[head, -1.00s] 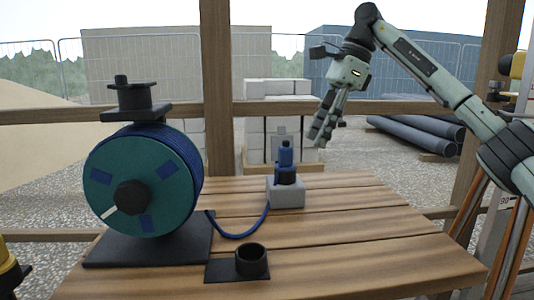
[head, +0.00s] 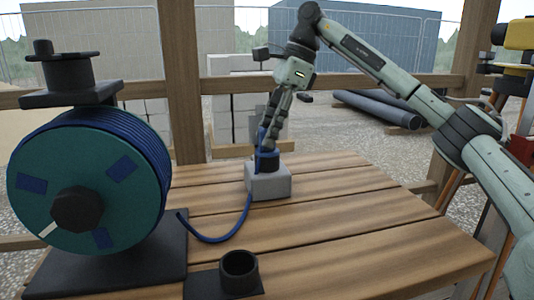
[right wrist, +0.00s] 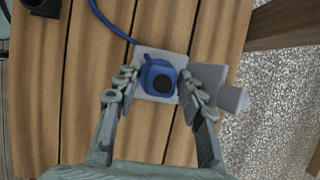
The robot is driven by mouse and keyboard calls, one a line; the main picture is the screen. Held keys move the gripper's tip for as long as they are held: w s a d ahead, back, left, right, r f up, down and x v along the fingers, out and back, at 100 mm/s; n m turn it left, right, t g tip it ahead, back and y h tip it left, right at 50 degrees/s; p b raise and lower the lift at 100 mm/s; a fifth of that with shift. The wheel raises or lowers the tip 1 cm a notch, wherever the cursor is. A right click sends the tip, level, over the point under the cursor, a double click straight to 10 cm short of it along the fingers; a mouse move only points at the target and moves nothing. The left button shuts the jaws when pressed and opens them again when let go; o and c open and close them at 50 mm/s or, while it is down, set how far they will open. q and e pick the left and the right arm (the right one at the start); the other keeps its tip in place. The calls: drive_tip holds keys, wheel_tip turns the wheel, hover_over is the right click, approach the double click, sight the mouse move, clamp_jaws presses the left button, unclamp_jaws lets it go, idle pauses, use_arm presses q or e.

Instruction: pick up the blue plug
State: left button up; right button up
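The blue plug (head: 262,134) stands upright on a pale grey block (head: 268,186) on the wooden table. A blue cable (head: 222,238) runs from near its foot toward the reel. My right gripper (head: 274,139) reaches down at the plug and hides part of it. In the right wrist view the plug (right wrist: 157,76) sits between the fingertips of the right gripper (right wrist: 160,80). The fingers are spread, with a small gap on each side. My left gripper is not in view.
A teal cable reel (head: 85,180) on a black stand fills the table's left side. A black cup-shaped holder (head: 239,272) is at the front. The right part of the table is clear. A wooden rail (head: 340,90) runs behind.

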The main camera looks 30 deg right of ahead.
drive_tip(key=shift+a+f, duration=0.15)
drive_tip(key=shift+f, duration=0.15)
drive_tip(key=shift+c, duration=0.3)
clamp_jaws()
